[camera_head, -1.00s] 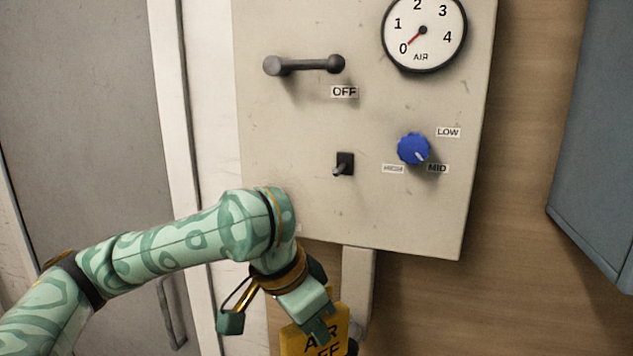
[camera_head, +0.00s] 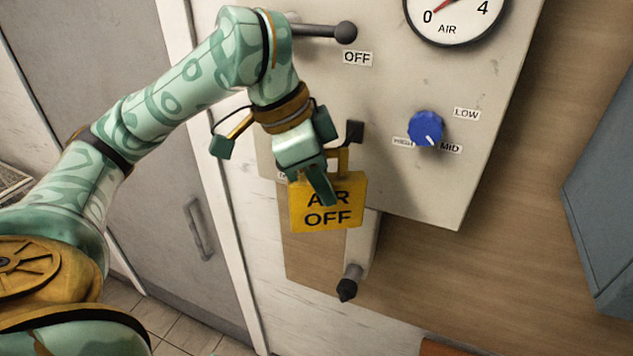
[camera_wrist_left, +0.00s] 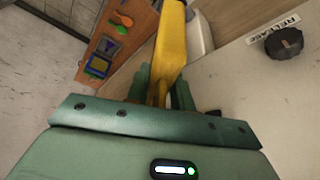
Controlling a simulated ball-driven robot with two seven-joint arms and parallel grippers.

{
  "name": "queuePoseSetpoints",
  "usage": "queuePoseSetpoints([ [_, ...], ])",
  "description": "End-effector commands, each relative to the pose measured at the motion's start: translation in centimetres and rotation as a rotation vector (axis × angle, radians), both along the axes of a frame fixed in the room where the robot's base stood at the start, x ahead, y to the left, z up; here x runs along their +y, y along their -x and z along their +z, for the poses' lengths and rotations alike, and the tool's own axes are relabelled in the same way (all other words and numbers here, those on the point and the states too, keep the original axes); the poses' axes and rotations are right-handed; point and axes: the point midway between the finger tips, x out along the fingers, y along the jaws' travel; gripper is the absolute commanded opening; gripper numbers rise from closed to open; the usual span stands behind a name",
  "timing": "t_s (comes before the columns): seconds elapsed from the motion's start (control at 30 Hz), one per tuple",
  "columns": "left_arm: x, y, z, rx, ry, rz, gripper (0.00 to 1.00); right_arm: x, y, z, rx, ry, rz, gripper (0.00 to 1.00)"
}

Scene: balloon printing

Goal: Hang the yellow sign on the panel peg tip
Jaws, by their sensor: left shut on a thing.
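The yellow sign (camera_head: 343,215), lettered AIR OFF, is held upright by my left gripper (camera_head: 322,183) in the head view. The gripper is shut on it and partly covers the lettering. A yellow loop at the sign's top reaches up close to the small black peg (camera_head: 355,131) on the grey panel (camera_head: 400,190); I cannot tell whether they touch. In the left wrist view the sign (camera_wrist_left: 171,45) shows edge-on between the fingers. My right gripper is not in view.
Above are a lever (camera_head: 325,31) with an OFF label and an air gauge (camera_head: 456,15). A blue knob (camera_head: 426,128) sits right of the peg. A black-tipped pipe (camera_head: 350,283) hangs below the panel. A blue-grey cabinet (camera_head: 605,210) stands at right.

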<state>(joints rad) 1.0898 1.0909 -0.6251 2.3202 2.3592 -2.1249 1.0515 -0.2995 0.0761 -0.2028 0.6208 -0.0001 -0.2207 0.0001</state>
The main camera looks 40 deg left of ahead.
Motion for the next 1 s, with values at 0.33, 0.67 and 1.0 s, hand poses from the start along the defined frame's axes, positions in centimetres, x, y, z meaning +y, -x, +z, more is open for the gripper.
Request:
queuePoseSetpoints([
  [0.33,0.5,-2.5,-0.4,-0.001,0.002,0.000,0.00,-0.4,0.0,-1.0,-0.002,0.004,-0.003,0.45],
  [0.67,1.1,-4.8,-0.6,-0.003,0.001,-0.001,0.00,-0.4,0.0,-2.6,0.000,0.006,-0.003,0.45],
  [1.0,1.7,-6.8,-1.0,0.001,-0.002,0.002,0.00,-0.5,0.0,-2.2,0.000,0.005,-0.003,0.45],
])
